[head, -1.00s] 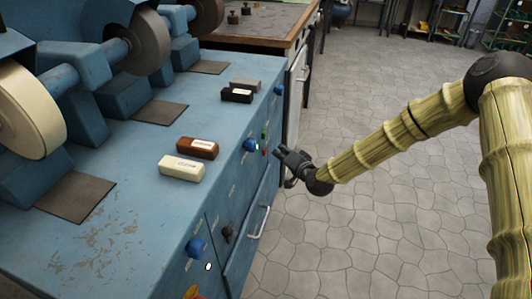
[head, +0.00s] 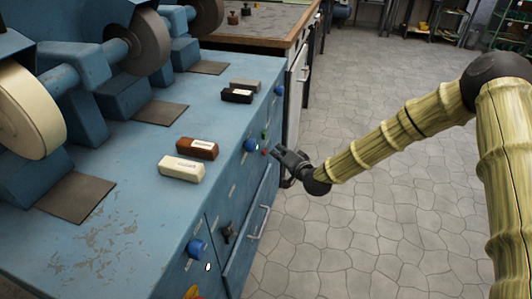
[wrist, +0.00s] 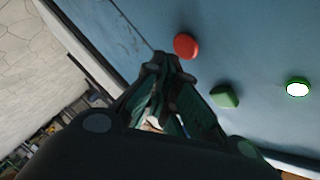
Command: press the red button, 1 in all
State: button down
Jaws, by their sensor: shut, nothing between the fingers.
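The round red button (wrist: 186,46) is on the blue front panel of the machine, just beyond my fingertips and slightly right of them in the wrist view. In the head view the red button (head: 265,151) is a small spot just left of my fingertips. My gripper (head: 277,151) is shut and empty, pointing at the panel. It also shows in the wrist view (wrist: 165,62). The gap between fingertips and button looks small; I cannot tell whether they touch.
A green button (wrist: 225,97) and a white lamp with a green rim (wrist: 298,89) are near the red one. A blue knob (head: 250,145) sticks out beside it. A drawer handle (head: 259,222) is below. White (head: 181,168) and brown (head: 197,148) blocks lie on the bench top.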

jog(key=shift+a, duration=0.1)
dwell(0.6)
jog(key=shift+a, duration=0.35)
jog(key=shift+w+a, duration=0.15)
jog(key=shift+a, duration=0.25)
dwell(0.9)
dwell(0.3)
jog(key=shift+s+d, duration=0.2)
jog(key=shift+d, duration=0.65)
jog(key=d, duration=0.3)
jog(key=s+d, duration=0.1)
jog(key=d, duration=0.1)
dwell(0.3)
dwell(0.6)
